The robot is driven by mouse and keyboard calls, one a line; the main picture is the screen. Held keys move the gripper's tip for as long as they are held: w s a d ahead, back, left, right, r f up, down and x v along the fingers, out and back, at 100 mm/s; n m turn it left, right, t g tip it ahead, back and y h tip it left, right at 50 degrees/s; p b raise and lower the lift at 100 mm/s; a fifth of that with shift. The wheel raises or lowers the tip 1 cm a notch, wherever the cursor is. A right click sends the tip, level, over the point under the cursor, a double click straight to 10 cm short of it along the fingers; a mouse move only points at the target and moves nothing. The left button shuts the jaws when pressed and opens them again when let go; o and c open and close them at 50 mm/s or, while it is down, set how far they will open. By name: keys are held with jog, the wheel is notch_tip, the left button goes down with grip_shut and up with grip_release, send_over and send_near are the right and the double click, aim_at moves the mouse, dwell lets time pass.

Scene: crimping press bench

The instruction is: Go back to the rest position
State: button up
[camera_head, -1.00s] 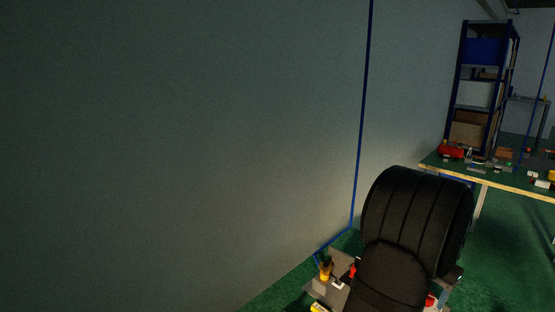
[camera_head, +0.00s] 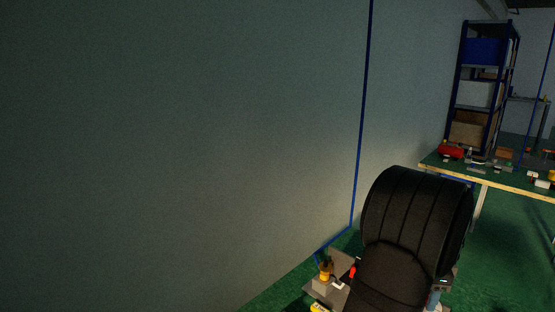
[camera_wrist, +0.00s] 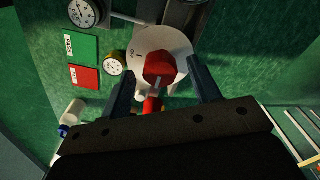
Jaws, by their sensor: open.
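My gripper (camera_wrist: 161,72) shows in the wrist view with its two dark fingers spread apart. A red knob (camera_wrist: 158,66) on a round white plate (camera_wrist: 178,40) with "ON" markings lies in the picture between the fingertips. No finger visibly touches the knob; the depth gap is hard to judge. Another red and orange part (camera_wrist: 152,105) shows just below it, partly hidden by the gripper body. In the head view my own dark arm covers much of the bench (camera_head: 343,259), and the gripper is hidden.
In the wrist view, a green PASS plate (camera_wrist: 82,46), a red plate (camera_wrist: 85,77), a dial gauge (camera_wrist: 82,13) and a yellow-rimmed gauge (camera_wrist: 114,63) lie left of the knob. A white bottle (camera_wrist: 72,114) stands lower left. A wall (camera_head: 180,150) rises beside the bench.

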jog(key=shift+m, duration=1)
